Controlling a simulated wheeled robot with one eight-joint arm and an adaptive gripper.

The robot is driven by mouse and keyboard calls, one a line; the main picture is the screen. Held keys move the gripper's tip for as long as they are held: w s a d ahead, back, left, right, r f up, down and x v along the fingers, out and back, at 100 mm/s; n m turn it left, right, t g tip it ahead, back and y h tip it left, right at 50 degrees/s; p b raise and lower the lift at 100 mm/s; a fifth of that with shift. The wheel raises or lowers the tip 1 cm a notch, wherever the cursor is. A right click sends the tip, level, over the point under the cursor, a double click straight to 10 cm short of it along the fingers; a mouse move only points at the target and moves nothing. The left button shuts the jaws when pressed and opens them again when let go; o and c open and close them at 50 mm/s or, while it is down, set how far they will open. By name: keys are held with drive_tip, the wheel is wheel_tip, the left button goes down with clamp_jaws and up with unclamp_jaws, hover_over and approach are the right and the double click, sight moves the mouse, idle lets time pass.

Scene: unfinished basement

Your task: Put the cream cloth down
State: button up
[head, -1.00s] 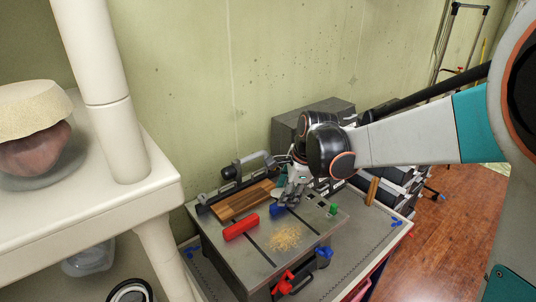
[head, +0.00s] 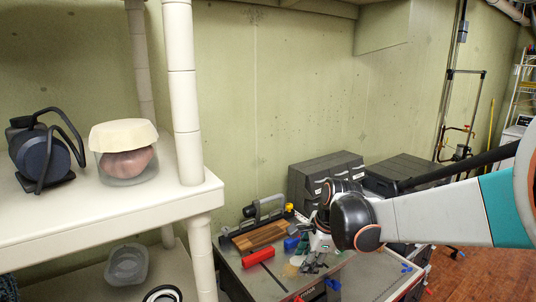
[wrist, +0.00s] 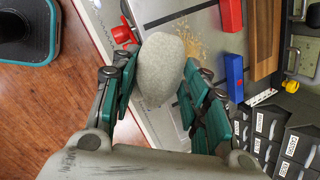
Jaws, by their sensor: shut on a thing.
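My gripper (wrist: 162,88) is shut on a pale, grey-cream, speckled, rounded bundle, which I take to be the cream cloth (wrist: 160,70). The bundle sits between the green-padded fingers in the wrist view, and it looks smooth and oval. In the head view my gripper (head: 313,262) points down over the right part of the grey worktable (head: 246,282); the cloth cannot be made out there. Whether the cloth touches the surface below cannot be told.
The table holds a red block (head: 258,257), a blue block (head: 291,244), a wooden board (head: 259,236) and yellow crumbs (wrist: 197,46). Black cases (head: 325,173) stand behind. A white shelf (head: 70,218) at left bears a cream-topped glass jar (head: 124,165). Grey surface right of the table looks mostly clear.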

drive_tip(key=shift+w+d+f+n, duration=0.35)
drive_tip(key=shift+w+f+n, duration=0.05)
drive_tip(key=shift+w+f, duration=0.25)
drive_tip(key=shift+s+d+n+g+y, duration=0.3)
drive_tip(key=shift+s+n, duration=0.05)
drive_tip(key=shift+n, duration=0.35)
drive_tip(key=shift+w+d+f+n+g, duration=0.2)
drive_tip(key=shift+d+f+n+g, duration=0.1)
drive_tip(key=shift+d+f+n, duration=0.4)
drive_tip(key=s+d+f+n+g, duration=0.2)
drive_tip(key=d+f+n+g, duration=0.4)
drive_tip(key=n, duration=0.7)
drive_tip(key=s+f+t+b, duration=0.2)
drive_tip(key=s+f+b, duration=0.3)
drive_tip(key=f, duration=0.7)
drive_tip(key=shift+s+d+n+b, duration=0.2)
drive_tip(key=shift+d+n+b, duration=0.15)
drive_tip(key=shift+b, duration=0.35)
drive_tip(key=shift+r, duration=0.1)
